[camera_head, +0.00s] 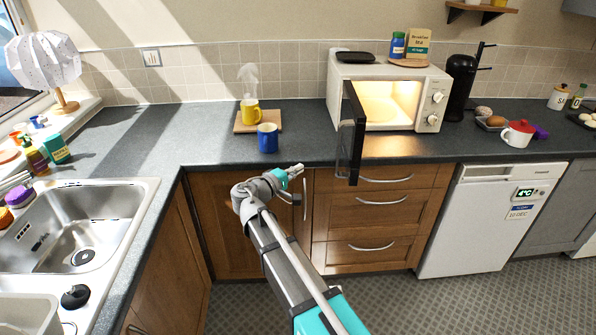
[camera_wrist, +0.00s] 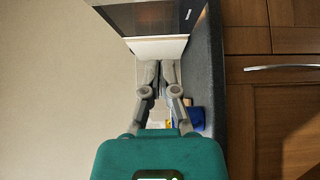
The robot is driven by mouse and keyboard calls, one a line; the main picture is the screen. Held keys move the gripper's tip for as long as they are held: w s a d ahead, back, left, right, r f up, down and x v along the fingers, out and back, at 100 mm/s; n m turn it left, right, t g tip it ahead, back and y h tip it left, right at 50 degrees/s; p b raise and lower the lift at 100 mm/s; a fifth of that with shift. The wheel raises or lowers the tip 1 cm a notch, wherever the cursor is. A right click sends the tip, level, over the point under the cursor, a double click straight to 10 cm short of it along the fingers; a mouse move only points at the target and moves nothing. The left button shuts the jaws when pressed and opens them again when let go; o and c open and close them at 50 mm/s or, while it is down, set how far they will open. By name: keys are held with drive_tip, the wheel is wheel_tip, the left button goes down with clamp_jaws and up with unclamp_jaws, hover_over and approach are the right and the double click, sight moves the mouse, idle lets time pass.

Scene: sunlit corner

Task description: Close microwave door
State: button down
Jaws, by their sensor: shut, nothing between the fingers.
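The white microwave (camera_head: 341,90) stands on the counter against the back wall, its lit inside showing. Its dark door (camera_head: 351,135) is swung wide open, sticking out over the counter's front edge. My gripper (camera_head: 299,169) is in front of the counter, to the left of the door and apart from it in the head view. In the wrist view, my gripper's fingers (camera_wrist: 160,66) are together and empty. They point at a pale panel and a dark panel of the microwave (camera_wrist: 158,46); whether they touch it I cannot tell.
A blue mug (camera_head: 267,138) stands near the counter edge, left of the door. A yellow mug (camera_head: 250,112) stands on a wooden board (camera_head: 239,127) behind it. A black coffee machine (camera_head: 461,85) is right of the microwave. Wooden drawers (camera_head: 372,217) lie below.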

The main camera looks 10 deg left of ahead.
drive_tip(key=w+d, duration=0.7)
drive_tip(key=d, duration=0.1)
drive_tip(key=shift+w, duration=0.2)
drive_tip(key=shift+d, duration=0.15)
drive_tip(key=shift+s, duration=0.1)
idle(0.3)
